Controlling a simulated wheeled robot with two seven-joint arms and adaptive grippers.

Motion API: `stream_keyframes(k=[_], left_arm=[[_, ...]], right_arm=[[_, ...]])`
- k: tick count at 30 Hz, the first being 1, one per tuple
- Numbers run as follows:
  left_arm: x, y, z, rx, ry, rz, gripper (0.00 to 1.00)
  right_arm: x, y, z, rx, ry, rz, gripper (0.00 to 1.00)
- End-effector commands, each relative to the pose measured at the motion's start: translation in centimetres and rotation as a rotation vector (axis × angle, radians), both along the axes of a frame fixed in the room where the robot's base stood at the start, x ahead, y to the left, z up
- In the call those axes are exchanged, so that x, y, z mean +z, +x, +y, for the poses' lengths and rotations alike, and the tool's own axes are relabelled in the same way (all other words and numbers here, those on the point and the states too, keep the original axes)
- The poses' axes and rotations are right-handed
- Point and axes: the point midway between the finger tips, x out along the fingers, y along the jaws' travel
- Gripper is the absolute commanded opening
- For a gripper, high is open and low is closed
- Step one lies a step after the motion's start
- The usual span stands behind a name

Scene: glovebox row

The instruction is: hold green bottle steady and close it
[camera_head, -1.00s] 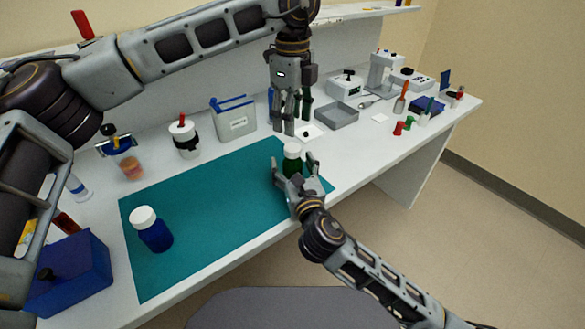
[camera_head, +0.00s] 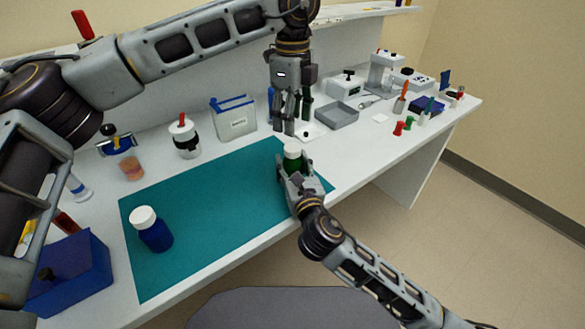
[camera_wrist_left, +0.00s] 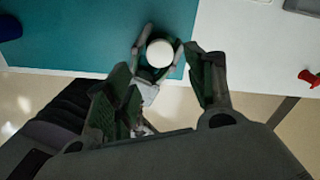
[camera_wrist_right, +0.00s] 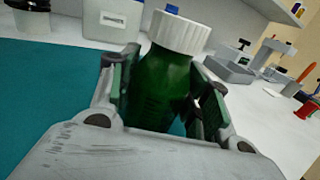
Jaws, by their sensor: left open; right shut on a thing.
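The green bottle (camera_head: 291,166) stands upright near the right end of the teal mat (camera_head: 215,215), with a white cap (camera_head: 292,149) on top. It also shows large in the right wrist view (camera_wrist_right: 160,88), where its ribbed white cap (camera_wrist_right: 180,33) sits on the neck. My right gripper (camera_head: 292,174) is shut on the bottle's body, one finger on each side. My left gripper (camera_head: 285,130) points down, open and empty, above and behind the bottle. In the left wrist view the cap (camera_wrist_left: 160,53) shows from above, beyond the open left fingers. Whether the cap is tight cannot be told.
A blue bottle with a white cap (camera_head: 155,234) stands on the mat's left part. A blue box (camera_head: 75,275) is at front left.

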Motion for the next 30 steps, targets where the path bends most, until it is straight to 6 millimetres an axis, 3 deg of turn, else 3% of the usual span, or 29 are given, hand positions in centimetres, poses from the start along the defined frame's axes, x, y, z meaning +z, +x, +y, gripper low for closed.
stream_keyframes(k=[19, 30], left_arm=[[-0.3, 0.0, 0.0, 0.0, 0.001, 0.001, 0.55], [-3.5, 0.0, 0.0, 0.0, 0.001, 0.001, 0.55]], right_arm=[[0.0, 0.0, 0.0, 0.0, 0.0, 0.0, 0.0], [0.0, 0.0, 0.0, 0.0, 0.0, 0.0, 0.0]])
